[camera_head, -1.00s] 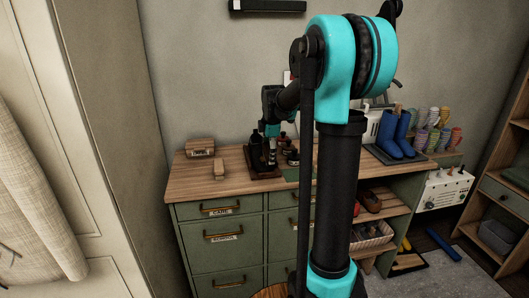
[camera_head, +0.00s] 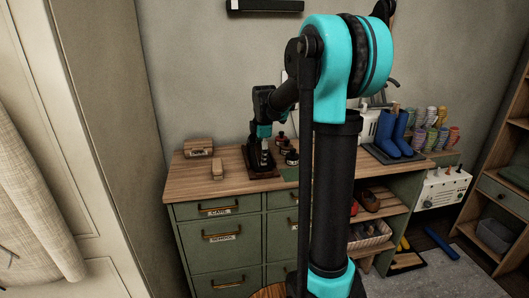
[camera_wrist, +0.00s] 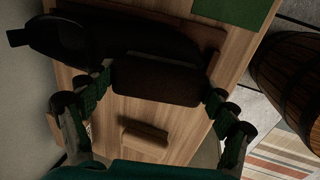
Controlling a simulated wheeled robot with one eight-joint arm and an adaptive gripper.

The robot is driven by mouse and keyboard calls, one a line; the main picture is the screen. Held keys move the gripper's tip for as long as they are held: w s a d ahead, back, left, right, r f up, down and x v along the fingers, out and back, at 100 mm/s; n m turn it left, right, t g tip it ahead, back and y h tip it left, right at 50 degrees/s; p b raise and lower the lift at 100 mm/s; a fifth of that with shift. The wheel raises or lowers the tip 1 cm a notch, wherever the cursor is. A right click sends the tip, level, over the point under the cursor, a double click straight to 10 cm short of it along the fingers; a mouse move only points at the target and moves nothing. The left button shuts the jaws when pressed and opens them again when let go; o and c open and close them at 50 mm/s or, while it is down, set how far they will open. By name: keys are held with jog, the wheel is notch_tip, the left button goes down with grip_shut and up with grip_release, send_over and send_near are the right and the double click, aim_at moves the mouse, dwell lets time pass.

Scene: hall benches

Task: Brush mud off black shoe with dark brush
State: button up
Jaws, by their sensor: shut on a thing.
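My gripper (camera_wrist: 158,95) is shut on a dark brown brush (camera_wrist: 160,80), one finger at each end. A black shoe (camera_wrist: 95,35) lies just beyond the brush in the wrist view, on a brown board (camera_wrist: 208,38). The brush overlaps the shoe's near side in that view; I cannot tell if they touch. Mud on the shoe is too dark to make out. In the head view my gripper (camera_head: 263,152) is low over the board (camera_head: 262,174), and the shoe and brush are mostly hidden or too dark to separate.
A lighter wooden brush (camera_wrist: 146,132) lies on the bench (camera_head: 190,180), also seen in the head view (camera_head: 217,169). A wooden box (camera_head: 199,147) stands at the back left. Small jars (camera_head: 291,157) are close right of my gripper. Blue boots (camera_head: 394,134) stand farther right.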

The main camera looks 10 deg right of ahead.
jog(key=shift+a, duration=1.5)
jog(key=shift+c, duration=0.5)
jog(key=shift+d, duration=3.2)
jog(key=shift+a, duration=3.2)
jog(key=shift+v, duration=3)
jog(key=shift+w, duration=0.1)
